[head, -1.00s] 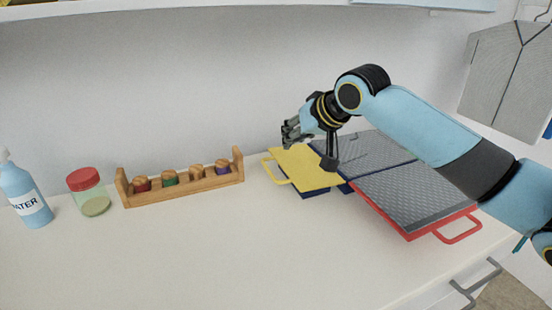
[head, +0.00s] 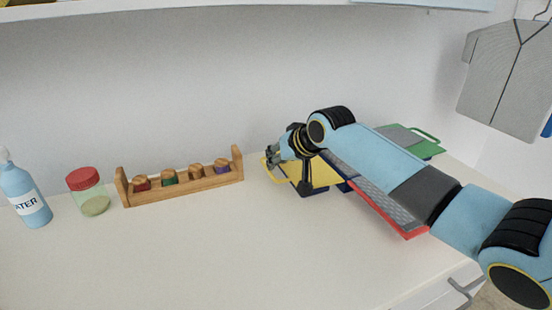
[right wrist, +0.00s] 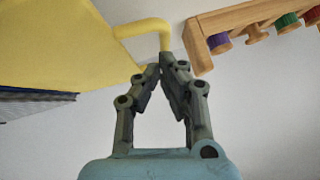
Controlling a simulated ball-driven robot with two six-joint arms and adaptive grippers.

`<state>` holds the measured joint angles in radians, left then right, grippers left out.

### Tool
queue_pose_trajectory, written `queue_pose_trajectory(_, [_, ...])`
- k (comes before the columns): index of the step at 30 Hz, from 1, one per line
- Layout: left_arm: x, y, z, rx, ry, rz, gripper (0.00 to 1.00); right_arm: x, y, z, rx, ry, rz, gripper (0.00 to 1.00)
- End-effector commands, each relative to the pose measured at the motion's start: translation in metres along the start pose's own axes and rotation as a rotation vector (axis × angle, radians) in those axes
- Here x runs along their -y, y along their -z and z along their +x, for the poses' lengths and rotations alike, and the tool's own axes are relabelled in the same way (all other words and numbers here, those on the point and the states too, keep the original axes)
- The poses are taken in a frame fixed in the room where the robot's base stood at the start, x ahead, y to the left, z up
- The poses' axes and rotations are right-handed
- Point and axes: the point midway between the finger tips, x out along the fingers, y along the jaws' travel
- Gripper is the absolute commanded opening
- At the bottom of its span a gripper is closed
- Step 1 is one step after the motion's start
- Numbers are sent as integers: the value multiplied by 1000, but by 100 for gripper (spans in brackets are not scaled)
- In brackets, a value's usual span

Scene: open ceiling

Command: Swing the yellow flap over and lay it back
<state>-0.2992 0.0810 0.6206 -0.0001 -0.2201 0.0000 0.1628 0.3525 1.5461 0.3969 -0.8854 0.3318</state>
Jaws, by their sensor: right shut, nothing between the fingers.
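The yellow flap (head: 326,173) lies about flat at the left of a folding board on the counter, partly hidden by my right arm. Its loop handle (head: 271,173) points left. In the right wrist view the flap (right wrist: 70,40) fills the upper left, and its handle (right wrist: 142,27) reaches right. My right gripper (head: 271,156) is by the handle end of the flap. In the right wrist view its fingertips (right wrist: 167,60) are together and empty beside the handle's corner. I cannot tell whether they touch it. My left gripper is not in view.
A wooden rack (head: 187,188) with several coloured pegs stands left of the flap. A jar (head: 89,192) and water bottle (head: 25,192) stand further left. The board's red flap (head: 412,234) and green flap (head: 434,150) show around my arm. The front counter is clear.

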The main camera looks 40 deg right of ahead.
Motion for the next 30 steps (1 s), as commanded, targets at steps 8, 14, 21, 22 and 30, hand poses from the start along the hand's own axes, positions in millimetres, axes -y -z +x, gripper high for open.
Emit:
queue_pose_trajectory(8, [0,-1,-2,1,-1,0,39,0,-10,10,1,0,1,0])
queue_pose_trajectory(14, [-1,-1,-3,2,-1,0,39,0,-9,9,1,0,1,0])
queue_pose_trajectory(21, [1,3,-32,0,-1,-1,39,7,14,-7,0,0,1,0])
queue_pose_trajectory(22, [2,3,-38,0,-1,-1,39,9,18,-11,0,0,1,0])
queue_pose_trajectory(30, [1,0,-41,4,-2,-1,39,11,22,-62,-2,0,-4,0])
